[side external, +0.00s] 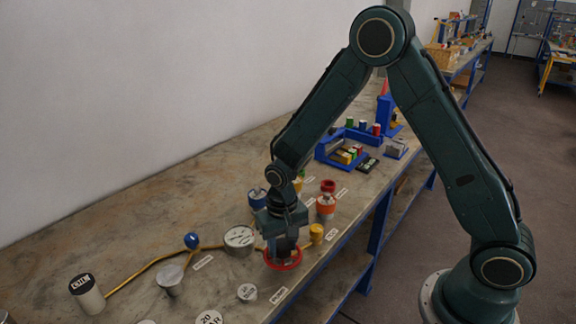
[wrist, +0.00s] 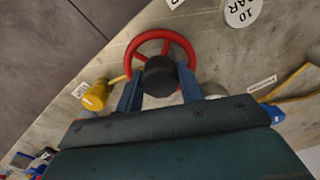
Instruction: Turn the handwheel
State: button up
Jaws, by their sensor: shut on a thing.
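The red handwheel (side external: 284,262) is low on the bench near its front edge, right below my gripper (side external: 284,246). In the wrist view the handwheel (wrist: 163,38) shows a round red rim with spokes and a dark round hub (wrist: 160,75) in front of it. My gripper (wrist: 160,92) has its two blue fingers on either side of that hub, shut on the handwheel's middle. The near part of the rim is hidden behind the fingers and hub.
A yellow-capped part (side external: 316,233) stands close to the right of the handwheel. A round gauge (side external: 239,238), a blue knob (side external: 192,240) and brass piping (side external: 143,270) lie to the left. An orange and white vessel with a red top (side external: 326,204) stands behind.

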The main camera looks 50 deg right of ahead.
aim_at(283, 243)
jog(key=m, duration=0.4)
dwell(0.4)
jog(key=o, duration=1)
jog(key=shift+r, duration=0.15)
notch_tip(283, 243, up, 14)
jog(key=shift+f, duration=0.2)
dwell(0.4)
